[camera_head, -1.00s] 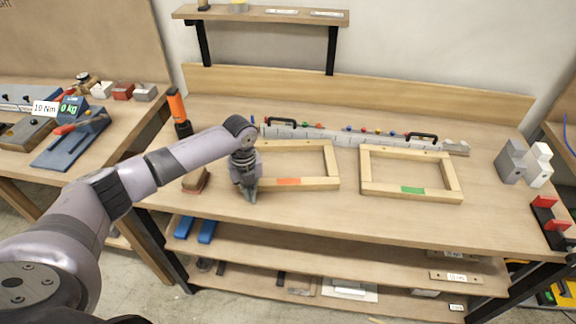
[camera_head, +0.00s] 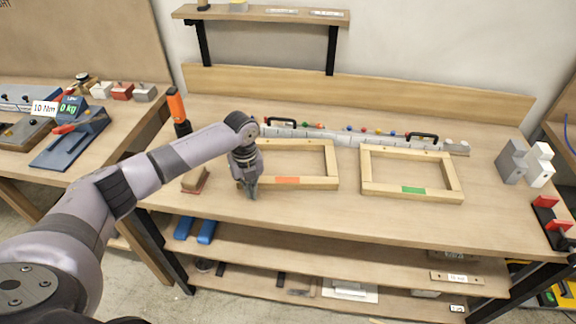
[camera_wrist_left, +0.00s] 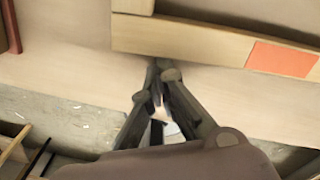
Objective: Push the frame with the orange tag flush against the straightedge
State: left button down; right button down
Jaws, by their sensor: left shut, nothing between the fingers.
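The wooden frame with the orange tag (camera_head: 318,184) lies flat on the bench, left of centre. Its orange tag (camera_head: 287,181) is on the front rail. The straightedge (camera_head: 345,138) is a long pale bar behind the frames, with two black handles. The orange-tag frame's left side is partly hidden by my arm. My left gripper (camera_head: 251,194) is shut and empty, pointing down near that frame's front left corner. In the left wrist view the closed fingertips (camera_wrist_left: 160,66) are close to the front rail (camera_wrist_left: 185,40), left of the orange tag (camera_wrist_left: 282,58); contact is unclear. My right gripper is not in view.
A second wooden frame with a green tag (camera_head: 432,192) lies to the right. An orange-and-black tool (camera_head: 179,112) stands at the back left. Grey and white blocks (camera_head: 526,163) stand at the right end. The bench front is clear.

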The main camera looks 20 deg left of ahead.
pick_arm(q)
jog(key=shift+w+a+b, duration=0.2)
jog(key=shift+w+b, duration=0.4)
jog(key=shift+w, duration=0.3)
jog(key=shift+w+a+b, duration=0.2)
jog(key=shift+w+b, duration=0.35)
jog(key=shift+w, duration=0.35)
dwell(1.3)
jog(key=shift+r, duration=0.1)
jog(key=shift+s+p, duration=0.45)
jog(key=shift+p, duration=0.4)
jog(key=shift+s+d+p, duration=0.25)
jog(key=shift+s+p, duration=0.45)
jog(key=shift+s, duration=0.05)
notch_tip(320, 180, up, 8)
jog(key=p, duration=0.7)
